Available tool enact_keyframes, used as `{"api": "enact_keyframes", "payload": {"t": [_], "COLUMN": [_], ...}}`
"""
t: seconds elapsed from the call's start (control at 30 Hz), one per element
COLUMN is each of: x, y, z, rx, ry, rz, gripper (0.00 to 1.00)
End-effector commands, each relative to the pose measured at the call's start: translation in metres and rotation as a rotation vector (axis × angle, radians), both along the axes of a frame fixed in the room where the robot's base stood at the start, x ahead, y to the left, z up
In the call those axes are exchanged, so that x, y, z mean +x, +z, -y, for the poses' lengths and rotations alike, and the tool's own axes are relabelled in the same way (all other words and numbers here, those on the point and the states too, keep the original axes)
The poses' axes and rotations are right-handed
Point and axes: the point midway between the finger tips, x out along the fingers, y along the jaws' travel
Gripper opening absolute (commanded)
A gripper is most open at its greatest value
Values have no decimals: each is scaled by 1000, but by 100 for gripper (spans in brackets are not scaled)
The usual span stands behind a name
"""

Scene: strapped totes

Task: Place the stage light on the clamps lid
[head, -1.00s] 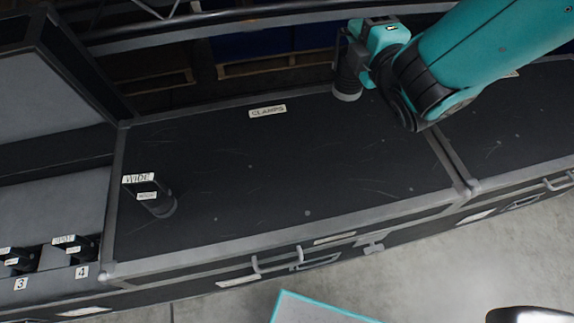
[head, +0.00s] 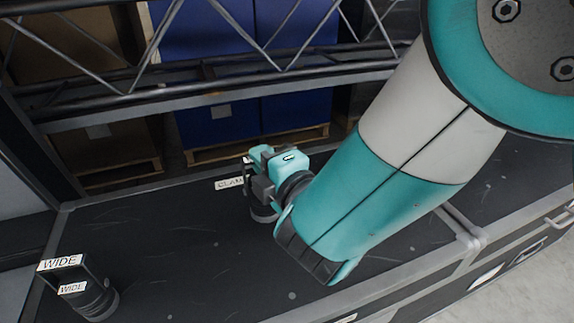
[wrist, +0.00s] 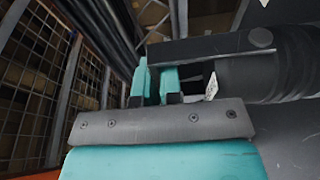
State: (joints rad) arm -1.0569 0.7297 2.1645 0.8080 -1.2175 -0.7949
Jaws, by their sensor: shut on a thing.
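My gripper (head: 258,180) is over the far part of the lid, just right of that label. It is shut on a dark stage light (head: 264,213), whose round body hangs below it. In the wrist view, the teal fingers (wrist: 155,80) close on the light's dark bracket, with its cylindrical body (wrist: 285,65) at the right. Whether the held light touches the lid cannot be told.
A second stage light labelled "WIDE" (head: 93,298) stands on the lid at the near left. A metal truss (head: 270,40) runs behind the case, with blue bins (head: 215,122) on pallets beyond. The lid between the two lights is bare.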

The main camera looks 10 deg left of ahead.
Motion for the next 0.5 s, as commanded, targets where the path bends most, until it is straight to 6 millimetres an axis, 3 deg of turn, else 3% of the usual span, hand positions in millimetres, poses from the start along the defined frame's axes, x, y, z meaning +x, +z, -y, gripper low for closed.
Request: {"api": "enact_keyframes", "payload": {"t": [0.03,0.27,0.5], "x": [0,0,0], "y": [-11,-21,-56], "z": [-1,-1,-1], "rx": [4,4,2], "ry": [2,2,2], "rz": [3,3,3], "gripper": [0,0,0]}}
